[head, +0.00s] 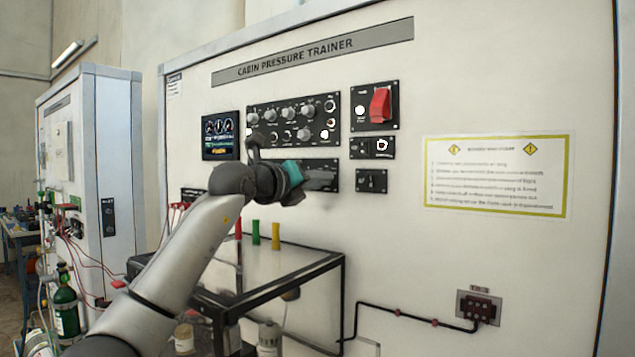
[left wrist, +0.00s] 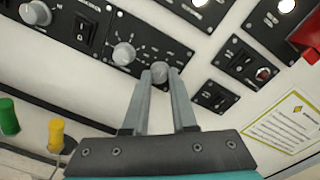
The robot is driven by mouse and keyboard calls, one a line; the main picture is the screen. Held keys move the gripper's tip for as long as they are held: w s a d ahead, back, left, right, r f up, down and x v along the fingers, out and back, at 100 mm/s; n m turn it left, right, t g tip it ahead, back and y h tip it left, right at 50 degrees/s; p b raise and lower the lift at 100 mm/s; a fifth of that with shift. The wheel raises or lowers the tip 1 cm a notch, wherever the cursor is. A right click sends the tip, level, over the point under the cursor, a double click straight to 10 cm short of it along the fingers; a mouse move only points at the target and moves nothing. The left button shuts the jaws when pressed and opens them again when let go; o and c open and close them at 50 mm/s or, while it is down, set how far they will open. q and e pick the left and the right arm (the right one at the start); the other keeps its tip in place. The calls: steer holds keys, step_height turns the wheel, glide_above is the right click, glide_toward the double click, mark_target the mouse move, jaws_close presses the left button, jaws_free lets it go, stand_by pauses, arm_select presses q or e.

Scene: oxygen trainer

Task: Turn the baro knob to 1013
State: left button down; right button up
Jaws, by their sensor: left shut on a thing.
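In the left wrist view, my left gripper (left wrist: 160,80) has its two fingers closed around a small round grey knob (left wrist: 160,73). The knob is at the right end of a lower black panel (left wrist: 95,12). Its label is too small to read, so I cannot confirm that it is the baro knob. A larger grey knob (left wrist: 124,54) with marks around it is just to the left. In the head view, my left gripper (head: 318,180) is at the lower black panel (head: 322,164) and hides the held knob. The display (head: 220,135) has dials too small to read. My right gripper is not in view.
An upper panel (head: 293,118) carries several knobs. A red switch cover (head: 380,105) and small switch panels (head: 371,181) are to the right. Below is a black-framed table (head: 300,262) with green (head: 255,232) and yellow (head: 276,236) upright pieces.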

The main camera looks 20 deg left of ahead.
arm_select(q)
steer(key=shift+f, duration=0.1)
steer(key=c, duration=0.7)
jaws_free()
steer(key=b+v, duration=0.4)
steer(key=v, duration=1.1)
steer(key=shift+s, duration=0.15)
